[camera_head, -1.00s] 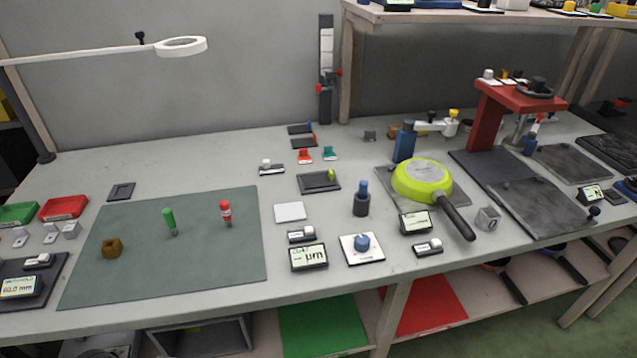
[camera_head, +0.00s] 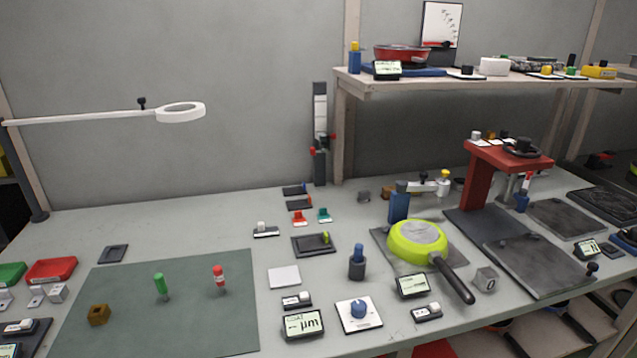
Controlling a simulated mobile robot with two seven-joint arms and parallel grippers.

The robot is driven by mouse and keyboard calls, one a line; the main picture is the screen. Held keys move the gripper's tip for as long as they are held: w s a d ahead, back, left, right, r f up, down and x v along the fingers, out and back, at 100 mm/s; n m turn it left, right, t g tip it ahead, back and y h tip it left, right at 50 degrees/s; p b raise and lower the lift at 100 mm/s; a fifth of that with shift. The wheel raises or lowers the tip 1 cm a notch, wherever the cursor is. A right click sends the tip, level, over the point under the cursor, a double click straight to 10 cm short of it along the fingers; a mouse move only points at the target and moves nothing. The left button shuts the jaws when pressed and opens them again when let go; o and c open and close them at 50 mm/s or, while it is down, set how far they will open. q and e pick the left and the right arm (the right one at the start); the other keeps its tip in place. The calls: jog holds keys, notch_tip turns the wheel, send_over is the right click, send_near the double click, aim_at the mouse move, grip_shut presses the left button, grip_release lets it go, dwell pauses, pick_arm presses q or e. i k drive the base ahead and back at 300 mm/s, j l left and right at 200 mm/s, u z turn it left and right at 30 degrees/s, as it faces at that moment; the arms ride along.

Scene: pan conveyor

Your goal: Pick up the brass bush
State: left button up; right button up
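The brass bush (camera_head: 98,315) is a small brown-gold block with a dark hole in its top. It sits on the left part of the green-grey mat (camera_head: 205,338). A green-handled gauge (camera_head: 161,286) and a red-topped one (camera_head: 219,279) stand on the same mat to its right. Nothing touches the bush. Neither of my grippers shows in the head view.
Red (camera_head: 51,270) and green trays lie at the table's left edge, with small metal blocks in front. A ring lamp (camera_head: 180,112) hangs above the back left. A lime pan (camera_head: 417,243), displays and a red stand (camera_head: 478,180) crowd the right. The mat's front is clear.

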aim_at(98, 315)
jog(key=u, duration=1.4)
jog(key=k+l+u, duration=0.1)
jog(key=u, duration=0.25)
